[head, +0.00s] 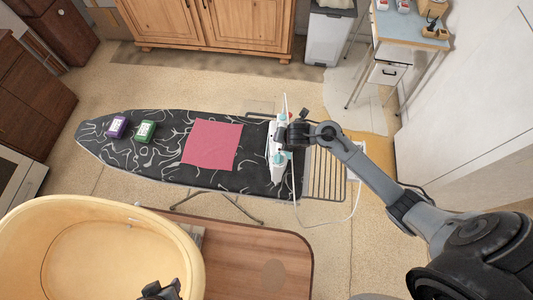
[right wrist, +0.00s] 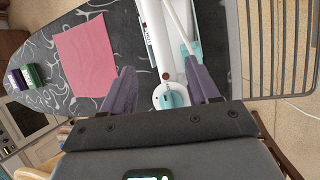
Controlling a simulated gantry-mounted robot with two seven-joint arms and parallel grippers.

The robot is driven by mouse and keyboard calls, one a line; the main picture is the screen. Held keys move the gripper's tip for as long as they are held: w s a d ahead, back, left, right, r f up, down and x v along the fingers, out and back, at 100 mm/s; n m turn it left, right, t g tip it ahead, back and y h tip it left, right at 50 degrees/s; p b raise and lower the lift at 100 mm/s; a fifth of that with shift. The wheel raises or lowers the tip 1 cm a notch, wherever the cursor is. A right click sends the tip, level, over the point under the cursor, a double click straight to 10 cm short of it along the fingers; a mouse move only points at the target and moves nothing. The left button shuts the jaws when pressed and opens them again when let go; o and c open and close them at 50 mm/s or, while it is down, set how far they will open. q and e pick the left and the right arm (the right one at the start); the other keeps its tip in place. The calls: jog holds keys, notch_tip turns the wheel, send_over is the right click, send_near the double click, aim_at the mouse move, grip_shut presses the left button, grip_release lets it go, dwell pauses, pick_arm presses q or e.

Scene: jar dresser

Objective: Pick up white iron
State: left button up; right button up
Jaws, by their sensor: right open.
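The white iron with teal parts (head: 276,168) sits at the right end of the patterned black ironing board (head: 150,165). My right gripper (head: 284,134) is over the iron in the head view and covers part of it. In the right wrist view, the open fingers of my right gripper (right wrist: 163,82) stand on either side of the white iron (right wrist: 155,35). I cannot tell whether they touch it. A dark part at the bottom edge of the head view looks like my left gripper (head: 160,291); its fingers are not clear.
A pink cloth (head: 212,146) lies on the board, left of the iron. A purple box (head: 117,127) and a green box (head: 145,131) stand near its left end. A wire rack (head: 325,172) extends at the right, with the iron's cord nearby. A yellow tub (head: 30,215) is in front.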

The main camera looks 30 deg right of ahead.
jog(key=shift+n, duration=0.5)
jog(key=x, duration=0.1)
jog(key=b+x, duration=0.1)
jog(key=x, duration=0.3)
jog(key=shift+w+d+f, duration=0.1)
jog(key=shift+w+d, duration=0.15)
jog(key=shift+d, duration=0.1)
jog(key=shift+x, duration=2.95)
grip_shut()
